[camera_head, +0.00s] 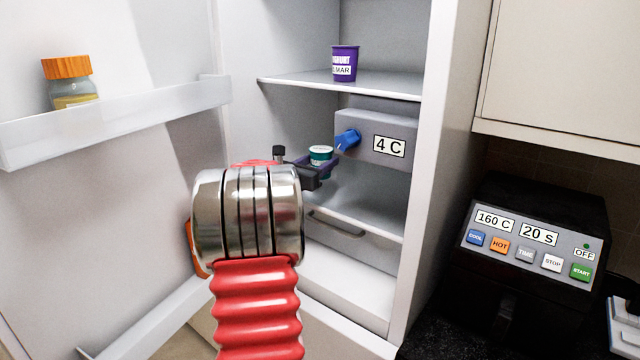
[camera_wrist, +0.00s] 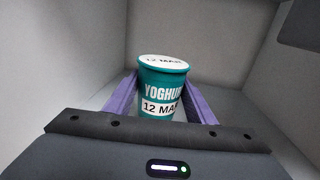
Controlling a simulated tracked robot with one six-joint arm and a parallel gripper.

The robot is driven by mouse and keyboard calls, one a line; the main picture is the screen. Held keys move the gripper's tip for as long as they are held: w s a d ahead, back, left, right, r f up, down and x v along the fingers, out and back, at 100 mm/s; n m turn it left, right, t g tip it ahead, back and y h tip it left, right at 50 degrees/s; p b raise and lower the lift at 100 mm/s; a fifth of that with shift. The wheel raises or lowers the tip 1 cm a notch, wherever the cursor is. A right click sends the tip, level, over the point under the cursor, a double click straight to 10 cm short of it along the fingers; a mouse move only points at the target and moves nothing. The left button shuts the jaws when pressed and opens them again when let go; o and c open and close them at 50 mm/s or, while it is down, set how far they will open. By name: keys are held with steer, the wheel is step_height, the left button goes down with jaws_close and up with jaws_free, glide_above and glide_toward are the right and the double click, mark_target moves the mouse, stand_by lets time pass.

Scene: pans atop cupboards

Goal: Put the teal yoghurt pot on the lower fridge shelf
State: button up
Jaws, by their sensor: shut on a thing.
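The teal yoghurt pot (camera_wrist: 162,88) is upright between the two purple fingers of my gripper (camera_wrist: 160,98) in the wrist view. Its label reads "YOGHU" and "12 MA", and its lid is white. In the head view the pot (camera_head: 320,153) shows inside the open fridge, with my gripper (camera_head: 325,170) shut on it. The lower fridge shelf (camera_head: 375,218) lies below the pot, partly hidden by my arm. I cannot tell whether the pot's base touches the shelf.
A purple yoghurt pot (camera_head: 344,64) stands on the upper shelf (camera_head: 385,89). A grey box with a blue knob (camera_head: 348,140) and a "4 C" label hangs beneath it. The open door holds an orange-lidded jar (camera_head: 68,82). A black appliance (camera_head: 535,240) stands at right.

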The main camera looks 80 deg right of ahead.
steer(key=shift+f, duration=1.05)
steer(key=shift+f, duration=1.85)
steer(key=shift+f, duration=0.15)
steer(key=o, duration=1.2)
steer(key=shift+a, duration=0.1)
steer(key=v, duration=1.2)
